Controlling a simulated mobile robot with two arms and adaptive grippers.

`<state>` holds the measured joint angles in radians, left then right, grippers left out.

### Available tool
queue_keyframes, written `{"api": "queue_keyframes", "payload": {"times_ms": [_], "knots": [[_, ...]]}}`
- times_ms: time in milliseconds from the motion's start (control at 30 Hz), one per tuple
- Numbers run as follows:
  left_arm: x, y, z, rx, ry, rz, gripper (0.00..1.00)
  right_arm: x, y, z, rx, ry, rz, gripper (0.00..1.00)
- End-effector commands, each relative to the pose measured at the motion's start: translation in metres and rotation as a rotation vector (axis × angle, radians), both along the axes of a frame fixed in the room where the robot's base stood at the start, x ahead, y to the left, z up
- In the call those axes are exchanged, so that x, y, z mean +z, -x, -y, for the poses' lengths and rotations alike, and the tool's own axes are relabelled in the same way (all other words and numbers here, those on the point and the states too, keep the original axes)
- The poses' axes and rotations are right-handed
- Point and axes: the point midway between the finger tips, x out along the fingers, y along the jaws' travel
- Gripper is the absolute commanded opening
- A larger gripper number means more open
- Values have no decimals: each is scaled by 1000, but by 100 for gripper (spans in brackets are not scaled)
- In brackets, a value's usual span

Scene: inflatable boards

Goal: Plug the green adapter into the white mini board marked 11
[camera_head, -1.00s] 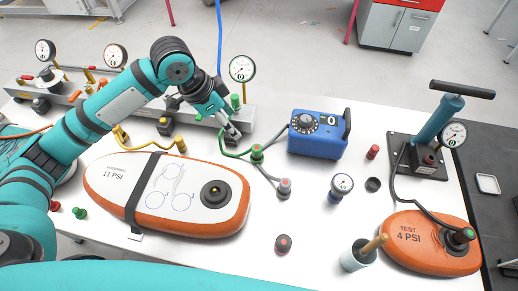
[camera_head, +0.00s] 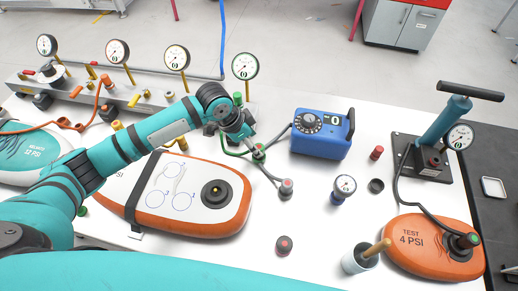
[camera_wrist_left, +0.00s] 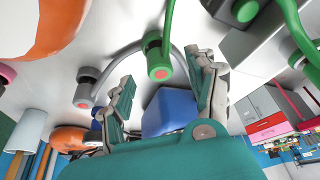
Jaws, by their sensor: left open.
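The green adapter (camera_head: 259,152) is at the end of a green hose, on the white table behind the orange-edged board. It also shows in the left wrist view (camera_wrist_left: 158,58), ahead of the fingers and roughly between them. My left gripper (camera_head: 249,138) is open, its fingertips close to the adapter; I cannot tell whether they touch it. In the left wrist view the two fingers (camera_wrist_left: 165,80) are spread with nothing held. The white mini board (camera_head: 147,203) has a round black valve (camera_head: 216,193) at its right end. My arm hides most of its label; "PSI" shows. My right gripper is not in view.
A grey adapter (camera_head: 286,187) and a blue pump box (camera_head: 320,134) stand right of the green adapter. The gauge manifold (camera_head: 105,98) lies behind my arm. A dark cap (camera_head: 284,245), a cup (camera_head: 360,258) and the orange test board (camera_head: 430,248) are toward the front right.

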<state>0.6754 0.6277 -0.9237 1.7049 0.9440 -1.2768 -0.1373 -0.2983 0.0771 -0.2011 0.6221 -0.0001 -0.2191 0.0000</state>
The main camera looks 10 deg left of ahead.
Motion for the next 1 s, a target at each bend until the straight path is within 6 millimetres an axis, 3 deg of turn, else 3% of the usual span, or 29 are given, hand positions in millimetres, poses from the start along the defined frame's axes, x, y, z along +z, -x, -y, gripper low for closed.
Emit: {"api": "queue_keyframes", "payload": {"times_ms": [333,633,1000], "knots": [[-41,-10,17,1,0,-4,58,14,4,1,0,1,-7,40],[-46,-12,18,-1,0,-1,58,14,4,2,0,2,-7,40],[-46,-12,18,0,0,-1,10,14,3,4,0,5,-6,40]]}}
